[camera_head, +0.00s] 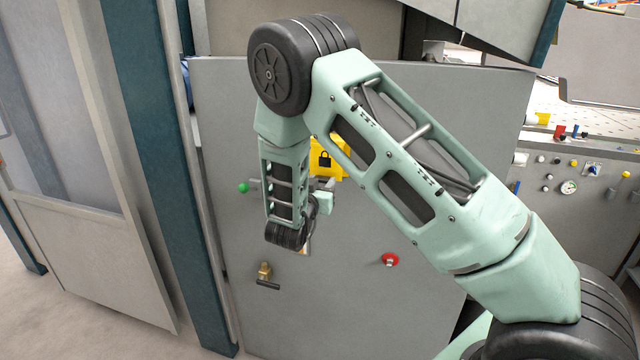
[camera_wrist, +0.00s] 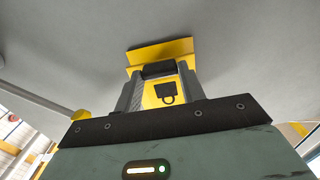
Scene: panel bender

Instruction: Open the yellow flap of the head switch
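The yellow flap (camera_head: 328,160) with a black padlock sign is on the upright grey panel in the head view, partly hidden behind my arm. In the wrist view the yellow flap (camera_wrist: 158,52) shows just beyond my fingers, with the padlock sign upside down between them. My gripper (camera_head: 326,187) is in front of the panel, close under the flap. In the wrist view my gripper (camera_wrist: 159,78) has its two fingers apart, with yellow and a dark bar between them. I cannot tell whether they touch the flap.
The grey panel (camera_head: 340,290) also carries a green knob (camera_head: 243,187), a red knob (camera_head: 390,260) and a brass fitting (camera_head: 265,271). A teal post (camera_head: 160,150) stands at the left. A control panel (camera_head: 580,180) with several buttons is at the right.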

